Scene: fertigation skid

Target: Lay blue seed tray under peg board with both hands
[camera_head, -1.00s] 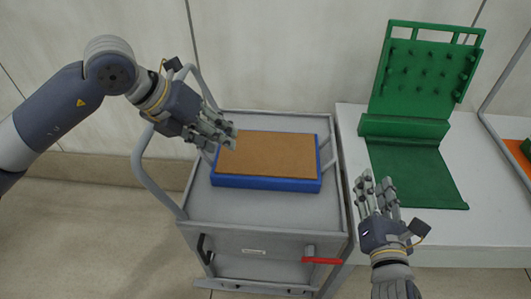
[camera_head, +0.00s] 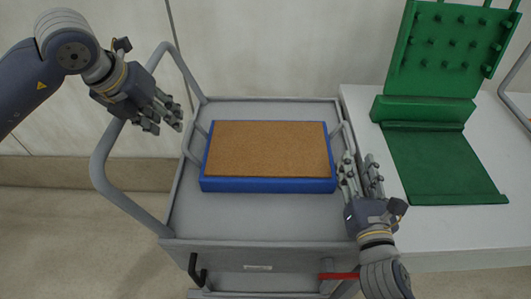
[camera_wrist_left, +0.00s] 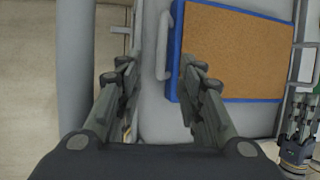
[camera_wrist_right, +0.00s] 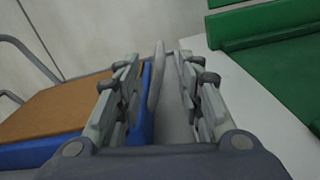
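The blue seed tray (camera_head: 268,185), filled with brown material, lies flat on the grey cart (camera_head: 260,221). It has a grey handle at each short side. The green peg board (camera_head: 440,50) stands upright on the white table, with a flat green base (camera_head: 440,165) in front. My left gripper (camera_head: 164,122) is open and empty, left of the tray and apart from it; the left wrist view shows the tray's left handle (camera_wrist_left: 165,45) between and beyond its fingers. My right gripper (camera_head: 360,172) is open by the tray's right end; the right handle (camera_wrist_right: 157,75) shows between its fingers in the right wrist view.
The cart has a tall curved rail (camera_head: 120,170) on its left and a red lever (camera_head: 338,276) at the front. The white table (camera_head: 450,225) stands directly right of the cart. A wall is close behind.

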